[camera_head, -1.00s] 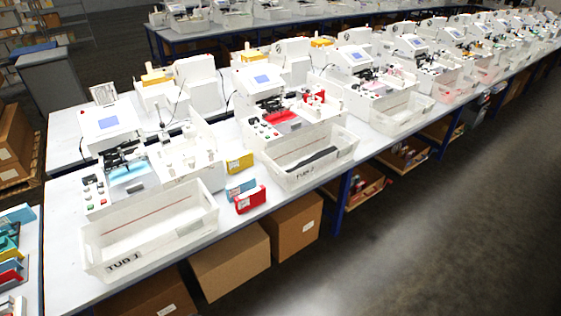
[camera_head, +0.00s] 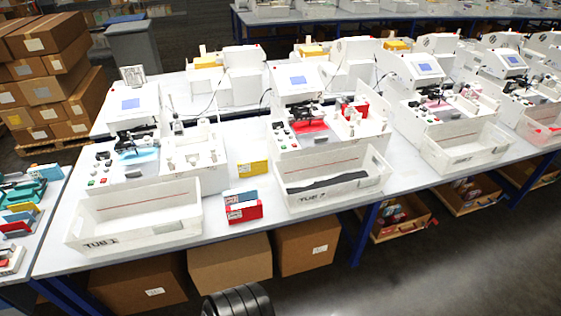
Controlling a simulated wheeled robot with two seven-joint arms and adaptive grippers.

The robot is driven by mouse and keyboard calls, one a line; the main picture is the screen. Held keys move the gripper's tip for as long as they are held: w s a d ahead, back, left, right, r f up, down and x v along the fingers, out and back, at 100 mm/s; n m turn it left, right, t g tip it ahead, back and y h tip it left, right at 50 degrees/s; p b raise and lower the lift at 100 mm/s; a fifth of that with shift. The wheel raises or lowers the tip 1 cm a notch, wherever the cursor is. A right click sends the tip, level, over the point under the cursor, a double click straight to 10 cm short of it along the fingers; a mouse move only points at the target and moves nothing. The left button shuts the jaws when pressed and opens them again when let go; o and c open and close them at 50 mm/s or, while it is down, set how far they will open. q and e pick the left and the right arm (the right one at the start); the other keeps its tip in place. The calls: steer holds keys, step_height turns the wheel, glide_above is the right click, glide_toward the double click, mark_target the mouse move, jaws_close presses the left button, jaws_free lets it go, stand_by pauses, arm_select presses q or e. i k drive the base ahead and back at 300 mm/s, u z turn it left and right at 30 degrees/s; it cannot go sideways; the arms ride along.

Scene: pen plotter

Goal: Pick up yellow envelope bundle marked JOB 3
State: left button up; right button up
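A small yellow bundle (camera_head: 253,168) stands on the white table (camera_head: 222,228) in the gap between two plotter machines. Its marking is too small to read, so I cannot tell whether it says JOB 3. In front of it are a blue bundle (camera_head: 240,196) and a red bundle (camera_head: 244,212), close together near the table's front edge. Neither of my grippers is in view. A dark ribbed part at the bottom edge seems to be part of my own arm.
An open white bin marked TUB 1 (camera_head: 135,216) stands left of the bundles, and TUB 2 (camera_head: 334,190) stands right. Plotter machines (camera_head: 130,120) stand behind. Cardboard boxes (camera_head: 228,262) sit under the table. A side table (camera_head: 30,215) with coloured items is at left.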

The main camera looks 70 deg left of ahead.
mark_target(251, 167)
steer(key=i, duration=1.5)
steer(key=u, duration=3.55)
